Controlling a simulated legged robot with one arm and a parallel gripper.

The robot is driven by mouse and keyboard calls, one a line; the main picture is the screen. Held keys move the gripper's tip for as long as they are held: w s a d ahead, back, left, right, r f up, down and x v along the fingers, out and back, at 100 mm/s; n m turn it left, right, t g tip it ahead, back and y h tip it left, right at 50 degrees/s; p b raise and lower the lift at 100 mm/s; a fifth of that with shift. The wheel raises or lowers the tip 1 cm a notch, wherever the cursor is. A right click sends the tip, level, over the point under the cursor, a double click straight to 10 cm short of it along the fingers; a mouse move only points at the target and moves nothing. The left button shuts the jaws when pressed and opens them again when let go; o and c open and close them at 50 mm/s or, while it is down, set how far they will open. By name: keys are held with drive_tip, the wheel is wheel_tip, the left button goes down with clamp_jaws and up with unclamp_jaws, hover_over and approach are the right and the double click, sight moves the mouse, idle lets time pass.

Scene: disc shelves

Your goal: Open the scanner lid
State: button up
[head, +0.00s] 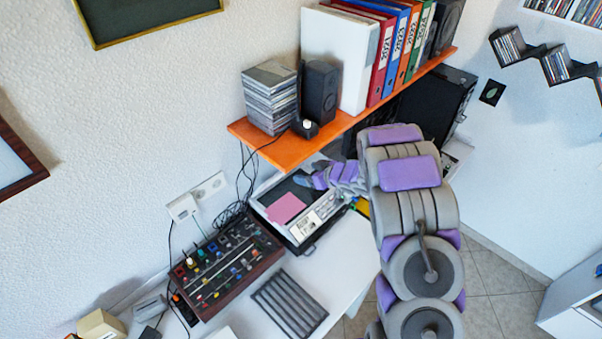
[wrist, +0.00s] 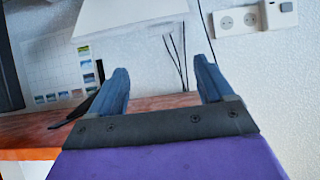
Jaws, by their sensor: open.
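A flat black-and-white device that looks like the scanner (head: 269,197) lies on the white desk below the orange shelf in the head view. A pink sheet (head: 286,208) is on it. My arm covers its right and back parts, so I cannot tell how its lid stands. My gripper (head: 304,181) is over the device's back part, just under the shelf. In the wrist view my gripper (wrist: 162,84) has its two blue fingers apart with nothing between them. A pale flat panel (wrist: 125,14) is beyond the fingers; I cannot tell whether it is the lid.
The orange shelf (head: 281,153) holds discs, a speaker and binders close above my gripper. A mixer (head: 229,265) and a black slatted rack (head: 290,302) lie on the desk (head: 338,265). Wall sockets (head: 208,188) and hanging cables are at left.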

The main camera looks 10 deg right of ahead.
drive_tip(key=shift+v, duration=1.25)
drive_tip(key=shift+f, duration=0.1)
drive_tip(key=shift+c, duration=0.7)
drive_tip(key=w+a+f+t+y+b, duration=0.1)
drive_tip(key=f+b, duration=0.2)
drive_tip(key=f, duration=0.1)
drive_tip(key=w+a+f+t+y+b, duration=0.1)
drive_tip(key=f+y+b, duration=0.1)
drive_tip(key=f+b, duration=0.2)
drive_tip(key=a+f+n+t+y+b, duration=0.1)
drive_tip(key=f+y+b, duration=0.1)
drive_tip(key=f+b, duration=0.1)
drive_tip(key=shift+w+a+f, duration=0.3)
drive_tip(key=shift+w+f, duration=0.1)
drive_tip(key=shift+f, duration=0.35)
drive_tip(key=c, duration=1.1)
wheel_tip(320, 180, down, 5)
drive_tip(key=t+y+b, duration=0.1)
drive_tip(key=b, duration=0.1)
drive_tip(key=t+y+b, duration=0.1)
drive_tip(key=t+b, duration=0.1)
drive_tip(key=b, duration=0.1)
drive_tip(key=shift+d+r, duration=0.2)
clamp_jaws()
drive_tip(key=w+a+r+m+t+b, duration=0.1)
drive_tip(key=w+a+r+t+b, duration=0.3)
drive_tip(key=w, duration=0.4)
drive_tip(key=shift+a+r+y, duration=0.3)
drive_tip(key=shift+a+r, duration=0.05)
drive_tip(key=shift+a, duration=0.3)
